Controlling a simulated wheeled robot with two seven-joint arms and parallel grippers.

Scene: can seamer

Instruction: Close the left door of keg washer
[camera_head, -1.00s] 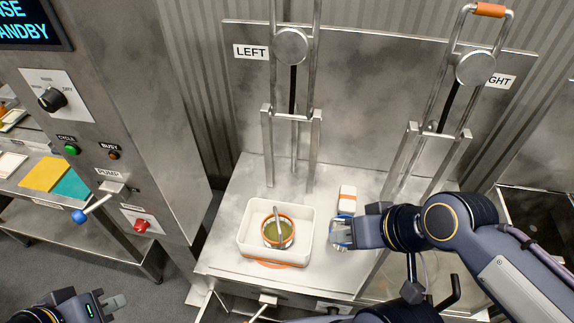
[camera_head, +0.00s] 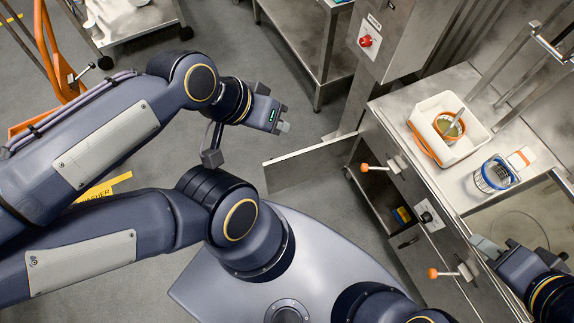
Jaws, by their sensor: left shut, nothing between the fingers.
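The keg washer (camera_head: 372,135) stands at the right, with a white bin and a jar on its counter. Its left door (camera_head: 312,168) stands open, swung out from the left end of the cabinet front over the floor. The cabinet opening (camera_head: 385,195) behind it shows dark, with a small blue and yellow item inside. My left gripper (camera_head: 283,127) is shut and empty, above the door in the picture, and appears apart from it. My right gripper (camera_head: 486,246) is at the lower right by the counter's front edge; its finger gap does not show clearly.
Orange-knobbed levers (camera_head: 366,167) (camera_head: 433,273) stick out from the cabinet front. The white bin (camera_head: 466,150) holds an orange-rimmed cup; a blue-rimmed jar (camera_head: 488,181) stands beside it. A metal side table (camera_head: 312,45) stands at the top. Grey floor lies clear left of the door.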

